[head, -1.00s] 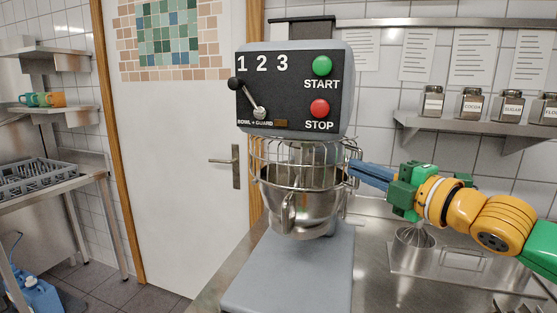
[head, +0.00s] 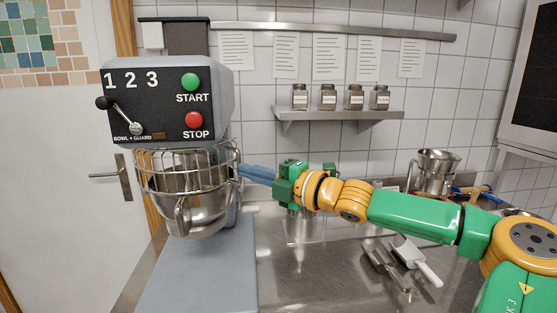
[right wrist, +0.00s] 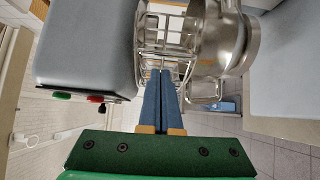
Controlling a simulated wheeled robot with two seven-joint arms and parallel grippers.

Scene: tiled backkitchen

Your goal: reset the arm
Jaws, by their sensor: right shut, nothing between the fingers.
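My right arm (head: 410,212), green and yellow, reaches in from the right in the head view. Its right gripper (head: 241,171) has blue fingers pressed together, with nothing between them. The fingertips are at the right side of the mixer's wire bowl guard (head: 185,168); I cannot tell whether they touch it. In the right wrist view the shut fingers (right wrist: 160,78) point at the wire guard (right wrist: 155,35). The steel mixing bowl (right wrist: 226,45) is close to the right of them, and the mixer head is to the left. My left gripper is not in view.
The mixer (head: 185,95) with START and STOP buttons stands at left on its grey base. A shelf (head: 340,114) with several jars hangs behind the arm. A steel pot (head: 437,172) stands at right.

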